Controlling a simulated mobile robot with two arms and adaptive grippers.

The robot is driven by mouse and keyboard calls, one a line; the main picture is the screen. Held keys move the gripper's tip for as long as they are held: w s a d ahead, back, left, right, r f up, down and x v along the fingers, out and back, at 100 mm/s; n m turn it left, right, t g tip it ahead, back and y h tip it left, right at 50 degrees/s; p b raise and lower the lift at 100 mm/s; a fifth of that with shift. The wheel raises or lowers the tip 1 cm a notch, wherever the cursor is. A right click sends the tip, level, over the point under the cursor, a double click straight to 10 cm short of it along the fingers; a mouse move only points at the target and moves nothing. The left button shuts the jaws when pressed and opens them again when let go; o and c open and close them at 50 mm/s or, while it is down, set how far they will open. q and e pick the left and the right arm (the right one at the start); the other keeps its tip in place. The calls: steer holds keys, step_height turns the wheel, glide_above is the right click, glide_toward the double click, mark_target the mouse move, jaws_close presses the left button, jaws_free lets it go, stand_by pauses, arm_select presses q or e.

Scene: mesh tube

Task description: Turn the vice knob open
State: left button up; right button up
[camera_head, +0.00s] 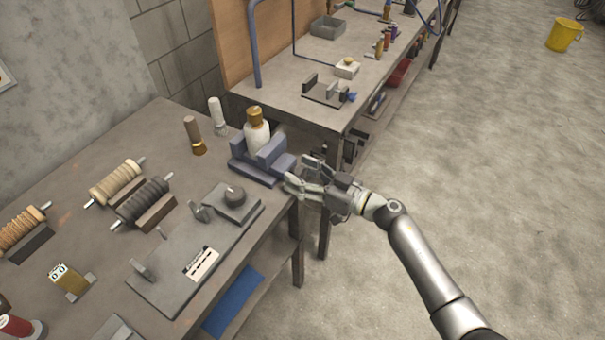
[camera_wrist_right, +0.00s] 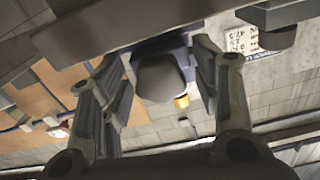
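The blue-grey vice (camera_head: 255,168) sits at the right edge of the near workbench in the head view. A white bottle with a gold cap (camera_head: 257,136) stands at its jaws. My right gripper (camera_head: 297,172) is at the vice's right side, just off the bench edge, with its fingers spread. In the right wrist view the rounded dark grey vice knob (camera_wrist_right: 160,78) shows between the two fingers of this gripper (camera_wrist_right: 158,54). Some gap seems to show beside the knob, so contact is unclear. In the head view the fingers hide the knob. My left gripper is out of view.
The near bench (camera_head: 75,205) holds wire spools (camera_head: 143,200), a grey fixture plate (camera_head: 178,268) and two upright handled tools (camera_head: 194,136) near the vice. A second bench (camera_head: 290,108) stands behind. The floor to the right is clear, with a yellow bucket (camera_head: 563,36) far off.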

steer(key=c, duration=0.9)
steer(key=shift+n+p, duration=0.4)
steer(key=shift+n, duration=1)
steer(key=o, duration=1)
steer(key=v, duration=1.2)
